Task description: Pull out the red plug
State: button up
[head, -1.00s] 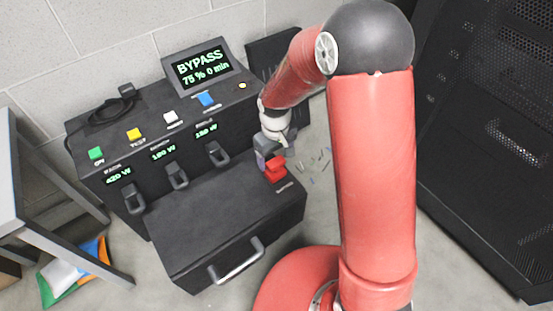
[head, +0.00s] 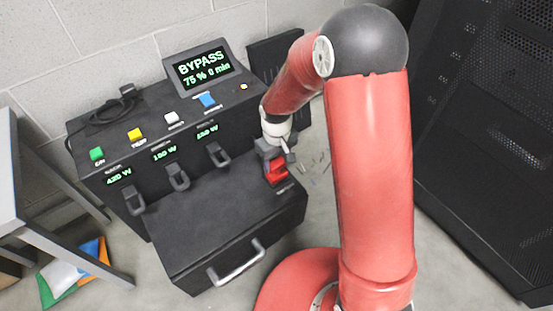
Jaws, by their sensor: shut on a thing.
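The red plug (head: 277,173) sits at the right end of the black box's low front top, by a small white label. My gripper (head: 275,158) comes down from above and behind it. Its grey fingers are shut on the plug's upper part and hide some of it. Whether the plug is still seated in its socket cannot be told from this view.
The black box (head: 215,225) has a silver front handle (head: 237,264), several coloured buttons and black levers, and a screen (head: 198,70) reading BYPASS. A grey table (head: 25,190) stands left, a black rack (head: 490,140) right. Small scraps lie on the floor behind the plug.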

aim_at(276, 163)
notch_tip(276, 163, up, 4)
jog(key=shift+f+p, duration=0.15)
jog(key=shift+p, duration=1)
jog(key=shift+f, duration=0.1)
jog(key=o, duration=1.4)
notch_tip(276, 163, up, 8)
jog(key=shift+p, duration=0.4)
